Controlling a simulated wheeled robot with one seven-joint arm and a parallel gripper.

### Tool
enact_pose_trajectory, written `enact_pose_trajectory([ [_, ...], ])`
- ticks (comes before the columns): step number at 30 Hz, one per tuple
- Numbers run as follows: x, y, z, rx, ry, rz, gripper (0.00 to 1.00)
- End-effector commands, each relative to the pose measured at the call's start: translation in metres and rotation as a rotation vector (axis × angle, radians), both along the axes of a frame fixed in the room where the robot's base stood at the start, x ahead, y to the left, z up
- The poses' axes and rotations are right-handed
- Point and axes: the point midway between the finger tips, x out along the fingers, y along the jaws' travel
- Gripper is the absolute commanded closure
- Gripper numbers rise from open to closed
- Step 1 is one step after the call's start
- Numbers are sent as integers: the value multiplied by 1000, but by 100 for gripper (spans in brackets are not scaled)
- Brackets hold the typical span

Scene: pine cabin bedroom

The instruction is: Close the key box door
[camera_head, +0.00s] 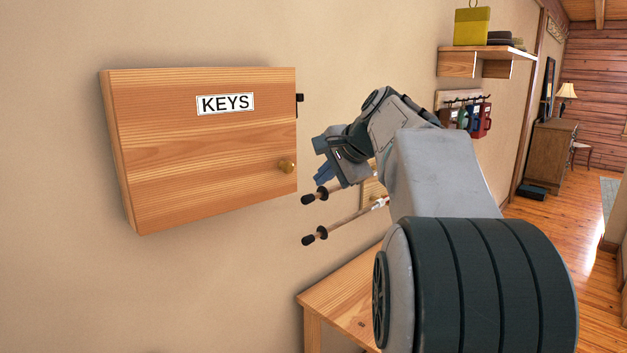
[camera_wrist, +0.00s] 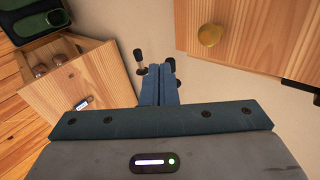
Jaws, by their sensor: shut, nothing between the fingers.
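The wooden key box (camera_head: 120,150) hangs on the wall at the left of the head view. Its door (camera_head: 190,140) carries a white KEYS label and faces out, with no interior showing; I cannot tell whether a small gap remains. A round brass knob (camera_head: 287,166) sits near its lower right edge, and also shows in the wrist view (camera_wrist: 209,35). My gripper (camera_head: 324,173) is just right of the box, apart from the knob. In the wrist view its blue fingers (camera_wrist: 160,85) are together and empty, lower left of the knob.
Two poles with black ends (camera_head: 312,238) jut out below my gripper. A wooden table (camera_head: 335,297) stands beneath. A small black fitting (camera_head: 299,98) is at the box's right edge. A shelf (camera_head: 457,63) and a hook rack (camera_head: 447,100) are farther right. Wall left of the poles is bare.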

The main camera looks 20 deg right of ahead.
Motion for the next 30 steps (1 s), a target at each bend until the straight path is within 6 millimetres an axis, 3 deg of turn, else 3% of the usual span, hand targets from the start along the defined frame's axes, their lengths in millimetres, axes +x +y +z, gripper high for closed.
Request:
enact_pose_trajectory([
  [11, 56, 17, -55, -1, 4, 4, 100],
  [19, 89, 27, -53, -3, 2, 3, 100],
  [30, 94, 28, -55, -3, 1, 1, 100],
])
